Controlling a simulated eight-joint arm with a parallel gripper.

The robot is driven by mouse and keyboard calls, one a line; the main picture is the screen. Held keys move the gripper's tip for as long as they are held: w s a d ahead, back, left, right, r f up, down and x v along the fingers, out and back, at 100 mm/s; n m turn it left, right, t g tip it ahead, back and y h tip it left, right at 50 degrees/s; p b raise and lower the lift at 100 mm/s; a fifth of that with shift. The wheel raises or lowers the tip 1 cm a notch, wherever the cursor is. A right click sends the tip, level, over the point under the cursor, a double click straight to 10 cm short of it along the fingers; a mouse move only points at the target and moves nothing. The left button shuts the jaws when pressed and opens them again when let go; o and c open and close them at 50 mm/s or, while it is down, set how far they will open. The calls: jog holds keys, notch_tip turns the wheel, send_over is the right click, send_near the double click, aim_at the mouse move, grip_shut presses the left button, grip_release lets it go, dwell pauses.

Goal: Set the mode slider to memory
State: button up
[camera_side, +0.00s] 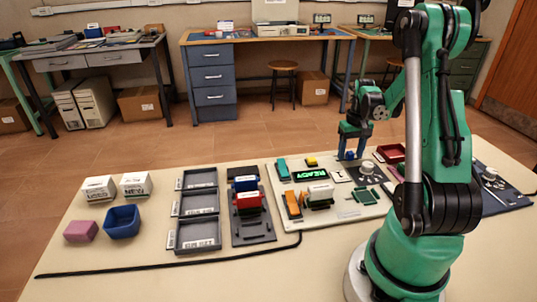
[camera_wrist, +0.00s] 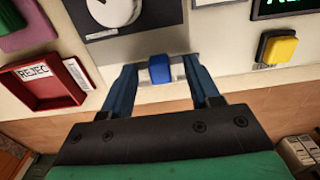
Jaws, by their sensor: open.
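The mode slider shows in the wrist view as a blue knob (camera_wrist: 159,69) on a pale grey track (camera_wrist: 150,93) at the edge of the white panel. The open fingers of my gripper (camera_wrist: 161,72) stand on either side of the knob, with a visible gap on each side. In the side view, my gripper (camera_side: 350,143) points down at the panel's far edge, with a bit of the blue knob (camera_side: 349,156) between its fingers. I cannot read any mode labels, so the knob's setting is unclear.
A white dial (camera_wrist: 113,10) on a dark plate lies near the slider. A red REJECT tray (camera_wrist: 72,93) and a yellow button (camera_wrist: 279,49) flank it. The panel (camera_side: 345,214) also carries a green READY display (camera_side: 311,174). Grey trays (camera_side: 199,204) stand left.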

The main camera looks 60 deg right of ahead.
jog(key=shift+c, duration=0.2)
grip_shut()
jog(key=shift+w, duration=0.1)
dwell(1.0)
